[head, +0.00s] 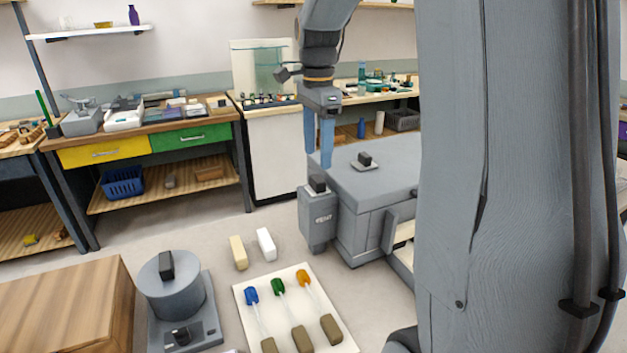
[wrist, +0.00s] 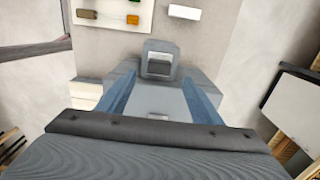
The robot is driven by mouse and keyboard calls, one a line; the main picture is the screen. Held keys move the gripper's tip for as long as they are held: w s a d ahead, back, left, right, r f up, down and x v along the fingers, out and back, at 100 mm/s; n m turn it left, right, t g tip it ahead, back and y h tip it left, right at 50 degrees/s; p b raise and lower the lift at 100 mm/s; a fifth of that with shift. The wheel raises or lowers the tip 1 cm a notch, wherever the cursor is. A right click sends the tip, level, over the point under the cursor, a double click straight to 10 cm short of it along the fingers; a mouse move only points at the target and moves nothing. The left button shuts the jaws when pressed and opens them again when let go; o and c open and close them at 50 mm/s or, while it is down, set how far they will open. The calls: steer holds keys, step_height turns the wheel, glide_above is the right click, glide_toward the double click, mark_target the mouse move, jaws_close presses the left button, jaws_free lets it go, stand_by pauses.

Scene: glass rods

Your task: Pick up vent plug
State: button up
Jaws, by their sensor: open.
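The vent plug (head: 317,183) is a small black block standing on top of a grey box (head: 320,222) whose front label appears to read VENT. My gripper (head: 318,157) points down above it, with two long blue fingers apart and nothing between them. The fingertips are a little above the plug, not visibly touching it. In the wrist view the fingers of my gripper (wrist: 159,77) spread on either side of the grey box (wrist: 160,46). A darker patch shows inside its pale top, but I cannot tell the plug clearly there.
The box joins a larger grey cabinet carrying another black knob (head: 365,159). A white mat (head: 245,310) with three coloured-ended rods lies on the floor. Beside it are a cream block (head: 238,253), a white block (head: 266,244) and a grey drum (head: 188,297). A wooden box (head: 65,300) stands left.

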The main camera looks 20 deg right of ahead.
mark_target(317, 178)
steer(key=shift+s+f+p, duration=0.15)
steer(key=shift+f+p, duration=1.3)
steer(key=shift+f, duration=1.9)
steer(key=c, duration=1.1)
steer(key=shift+c, duration=0.2)
